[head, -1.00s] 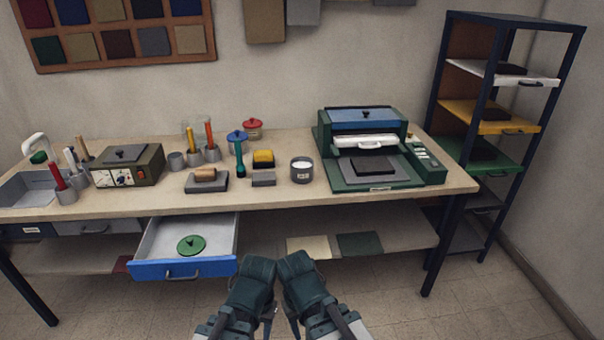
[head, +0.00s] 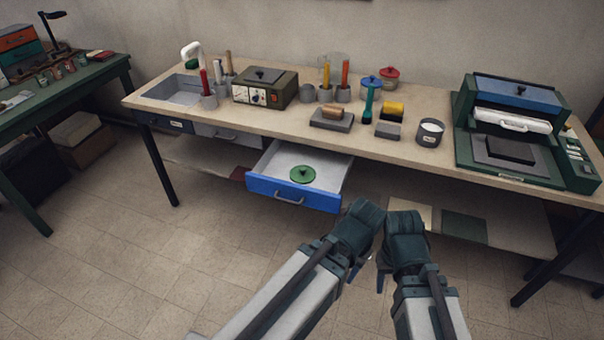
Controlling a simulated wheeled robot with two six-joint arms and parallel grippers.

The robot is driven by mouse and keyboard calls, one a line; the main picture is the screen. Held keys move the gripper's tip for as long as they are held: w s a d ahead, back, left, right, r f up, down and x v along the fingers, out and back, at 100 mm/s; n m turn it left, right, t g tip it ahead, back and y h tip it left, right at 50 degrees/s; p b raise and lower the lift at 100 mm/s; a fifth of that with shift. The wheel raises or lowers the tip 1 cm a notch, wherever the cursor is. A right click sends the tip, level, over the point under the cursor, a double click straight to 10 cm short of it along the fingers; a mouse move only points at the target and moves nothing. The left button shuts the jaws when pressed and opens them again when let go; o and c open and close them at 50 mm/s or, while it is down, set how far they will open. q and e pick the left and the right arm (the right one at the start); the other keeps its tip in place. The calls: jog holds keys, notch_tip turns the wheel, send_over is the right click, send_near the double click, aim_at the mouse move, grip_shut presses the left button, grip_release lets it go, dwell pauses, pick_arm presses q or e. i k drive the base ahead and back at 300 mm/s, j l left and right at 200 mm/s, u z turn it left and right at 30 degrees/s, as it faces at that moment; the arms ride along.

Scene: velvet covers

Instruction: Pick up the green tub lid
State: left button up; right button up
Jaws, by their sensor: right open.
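The green tub lid (head: 302,176) is a round disc with a small knob on top. It lies flat inside the open drawer (head: 320,160), which has a blue front and a pale inside. My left gripper (head: 358,265) and my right gripper (head: 383,277) are close together in front of the bench, to the right of the drawer and apart from the lid. The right gripper is open with nothing seen in it. The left gripper's fingers are mostly hidden behind its wrist, so their opening cannot be made out.
The bench top (head: 290,122) holds a control box (head: 265,88), cups with tools, blocks, a candle jar (head: 429,133) and a press (head: 510,130). A lower shelf (head: 515,222) runs under the bench. A green table (head: 60,95) stands at left. The floor in front is clear.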

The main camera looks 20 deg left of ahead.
aim_at(303, 175)
jog(key=i+l+u, duration=0.1)
jog(key=i+u, duration=0.15)
jog(key=i, duration=0.2)
jog(key=i+l+u, duration=0.2)
jog(key=i, duration=0.2)
jog(key=i+l+u, duration=0.25)
jog(key=i, duration=0.15)
